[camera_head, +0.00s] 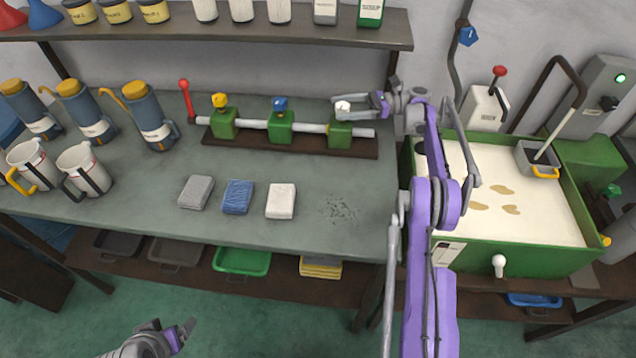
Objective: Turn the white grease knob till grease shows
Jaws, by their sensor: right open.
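The white grease knob (343,107) sits on top of the right-hand green block (340,135) of a pipe on the bench. A yellow knob (219,100) and a blue knob (280,104) top the other two green blocks. My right gripper (354,103) is open and reaches in from the right, its fingertips at the white knob. The view is too small to tell whether they touch it. No grease can be made out at that block. My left gripper (181,335) is low at the bottom left, away from the bench; its jaws are unclear.
A red-topped lever (187,98) stands left of the pipe. Grey, blue and white cloths (281,201) lie in front. Jugs and oil cans (148,115) fill the bench's left. A green machine tray (500,245) stands right, partly behind my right arm. A shelf (230,32) hangs above.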

